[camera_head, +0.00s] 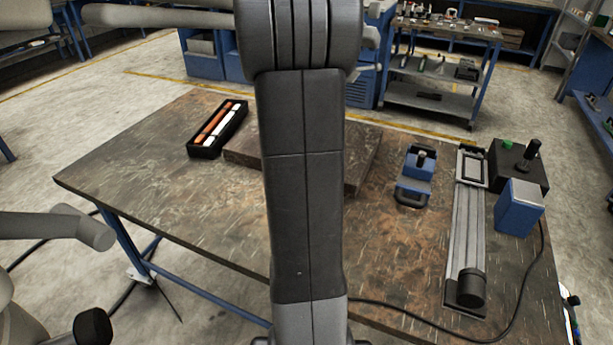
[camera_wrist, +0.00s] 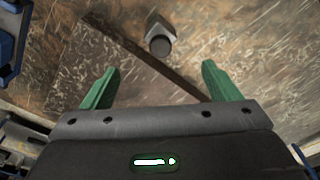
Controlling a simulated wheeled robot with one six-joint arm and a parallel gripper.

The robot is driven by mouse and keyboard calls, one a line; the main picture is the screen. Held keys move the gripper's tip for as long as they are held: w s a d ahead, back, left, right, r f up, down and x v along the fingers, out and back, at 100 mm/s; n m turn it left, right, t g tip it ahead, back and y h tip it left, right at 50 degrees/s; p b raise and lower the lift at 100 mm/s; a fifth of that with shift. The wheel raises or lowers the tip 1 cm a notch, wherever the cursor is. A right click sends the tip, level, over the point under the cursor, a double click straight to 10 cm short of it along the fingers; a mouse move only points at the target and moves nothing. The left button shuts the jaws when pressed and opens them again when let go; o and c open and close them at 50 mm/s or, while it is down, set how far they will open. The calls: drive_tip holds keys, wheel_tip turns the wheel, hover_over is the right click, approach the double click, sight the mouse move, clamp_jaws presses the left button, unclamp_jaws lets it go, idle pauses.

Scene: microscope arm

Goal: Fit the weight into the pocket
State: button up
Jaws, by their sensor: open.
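My gripper (camera_wrist: 160,70) shows in the wrist view with its two green fingers wide apart and nothing between them. A small grey block with a dark round end (camera_wrist: 160,43), perhaps the weight, shows beyond the fingertips, midway between them and apart from both. It is by the dark edge of a flat slab. In the head view my arm hides my gripper and this piece. A dark rectangular frame (camera_head: 473,168) at the far end of a grey rail may be the pocket; I cannot tell for sure.
The brown slab (camera_head: 243,146) lies mid-table (camera_head: 160,180). A black tray (camera_head: 206,153) with orange and white sticks is left of it. On the right are a blue clamp-like device (camera_head: 415,178), the rail (camera_head: 466,225), a black control box (camera_head: 510,178), a blue box (camera_head: 520,208) and a cable.

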drive_tip(key=f+b, duration=0.1)
drive_tip(key=f, duration=0.1)
drive_tip(key=f+t+b, duration=0.1)
drive_tip(key=f, duration=0.2)
drive_tip(key=f+t+b, duration=0.1)
drive_tip(key=f, duration=0.1)
drive_tip(key=shift+s+d+f+y, duration=0.2)
drive_tip(key=shift+s+d+y, duration=0.05)
drive_tip(key=shift+s+y, duration=0.15)
drive_tip(key=shift+w+a+x, duration=0.1)
drive_tip(key=shift+w+x, duration=0.05)
drive_tip(key=shift+x, duration=1.25)
drive_tip(key=shift+w+a+x, duration=0.1)
drive_tip(key=shift+x, duration=1.35)
drive_tip(key=shift+r, duration=0.1)
drive_tip(key=shift+c, duration=0.4)
drive_tip(key=c, duration=1.5)
drive_tip(key=shift+r, duration=0.1)
clamp_jaws()
drive_tip(key=shift+r, duration=0.1)
